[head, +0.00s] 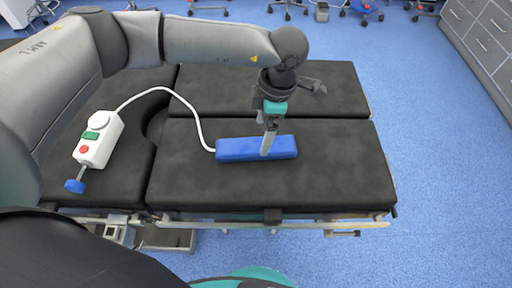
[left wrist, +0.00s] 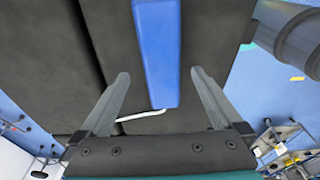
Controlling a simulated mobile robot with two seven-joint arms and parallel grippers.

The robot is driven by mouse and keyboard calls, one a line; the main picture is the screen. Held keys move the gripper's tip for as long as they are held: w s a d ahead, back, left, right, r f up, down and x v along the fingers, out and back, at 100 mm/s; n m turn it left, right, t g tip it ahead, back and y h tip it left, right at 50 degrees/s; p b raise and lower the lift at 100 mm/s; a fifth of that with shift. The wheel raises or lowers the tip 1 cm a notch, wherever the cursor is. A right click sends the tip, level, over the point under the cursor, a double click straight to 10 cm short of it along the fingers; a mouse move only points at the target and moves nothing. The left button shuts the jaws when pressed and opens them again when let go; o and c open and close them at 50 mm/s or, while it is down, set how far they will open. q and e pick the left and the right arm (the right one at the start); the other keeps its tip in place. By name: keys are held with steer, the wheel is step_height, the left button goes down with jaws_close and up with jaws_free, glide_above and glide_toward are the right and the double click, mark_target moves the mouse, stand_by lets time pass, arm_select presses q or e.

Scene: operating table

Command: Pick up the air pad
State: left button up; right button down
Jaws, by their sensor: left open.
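The air pad is a long blue block (head: 238,150) lying flat on the black operating table (head: 325,185). A white tube (head: 197,122) runs from its left end to a white box (head: 98,140) with a green and a red patch. My left gripper (head: 268,147) points down over the pad's right half. In the left wrist view, the blue pad (left wrist: 157,50) lies between the lines of the two open fingers (left wrist: 160,85), with dark table on both sides. Whether the fingers touch it cannot be told. The right gripper is not seen.
The table's front rail (head: 330,223) runs below the pad. Grey drawers (head: 482,35) stand at the far right. Several wheeled stands are at the back. Blue floor is open to the right. The table surface around the pad is clear.

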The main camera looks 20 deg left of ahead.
mark_target(256, 145)
arm_select(q)
steer(key=f, duration=0.1)
steer(key=a+f, duration=0.1)
steer(key=f, duration=0.1)
steer(key=f+b, duration=0.1)
steer(key=f, duration=0.1)
steer(key=shift+s+a, duration=0.15)
steer(key=shift+s, duration=0.2)
steer(key=c, duration=1.5)
steer(key=shift+r, duration=0.1)
